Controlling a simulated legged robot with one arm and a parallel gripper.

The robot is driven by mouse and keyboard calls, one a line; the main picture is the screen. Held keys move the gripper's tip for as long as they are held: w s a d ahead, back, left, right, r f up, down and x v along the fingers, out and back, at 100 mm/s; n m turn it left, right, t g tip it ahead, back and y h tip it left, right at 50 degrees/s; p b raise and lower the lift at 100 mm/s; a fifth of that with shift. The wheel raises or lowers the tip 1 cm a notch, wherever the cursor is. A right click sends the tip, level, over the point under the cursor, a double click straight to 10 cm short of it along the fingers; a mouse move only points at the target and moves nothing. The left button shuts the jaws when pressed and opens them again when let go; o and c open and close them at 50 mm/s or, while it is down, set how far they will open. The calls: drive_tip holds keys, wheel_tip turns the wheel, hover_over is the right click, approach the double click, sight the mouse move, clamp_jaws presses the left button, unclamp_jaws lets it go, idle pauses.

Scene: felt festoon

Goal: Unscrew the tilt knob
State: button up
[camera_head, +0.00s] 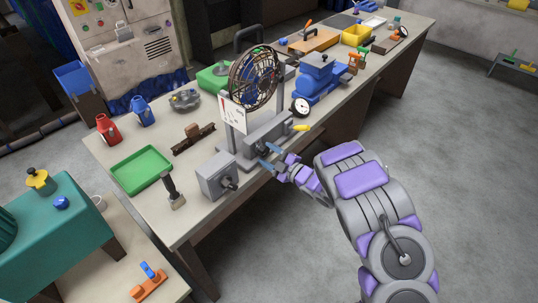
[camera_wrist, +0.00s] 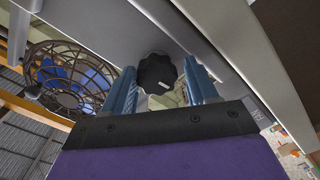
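A black lobed knob (camera_wrist: 157,73) sits on a grey housing; I take it to be the tilt knob. In the wrist view it lies between the two blue fingers of my gripper (camera_wrist: 159,67), with small gaps showing on both sides. My gripper is open around the knob and does not visibly touch it. In the head view my gripper (camera_head: 268,156) is at the front of the grey fan stand (camera_head: 262,136), and the knob is small and dark there. The caged fan (camera_head: 254,79) stands above; it also shows in the wrist view (camera_wrist: 70,78).
On the bench, a grey box (camera_head: 216,178) with its own dark knob stands left of my gripper. A yellow-handled tool (camera_head: 301,127) and a round gauge (camera_head: 300,106) lie to the right, near a blue machine (camera_head: 318,80). A green tray (camera_head: 141,170) is further left. The floor in front is clear.

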drive_tip(key=shift+d+r, duration=0.1)
drive_tip(key=shift+r, duration=0.05)
drive_tip(key=shift+s+d, duration=0.2)
drive_tip(key=shift+d, duration=0.05)
drive_tip(key=p+v, duration=0.2)
drive_tip(key=v, duration=1.4)
drive_tip(key=shift+s+d+f+p, duration=0.15)
drive_tip(key=shift+d+f+p, duration=0.1)
drive_tip(key=shift+p, duration=0.15)
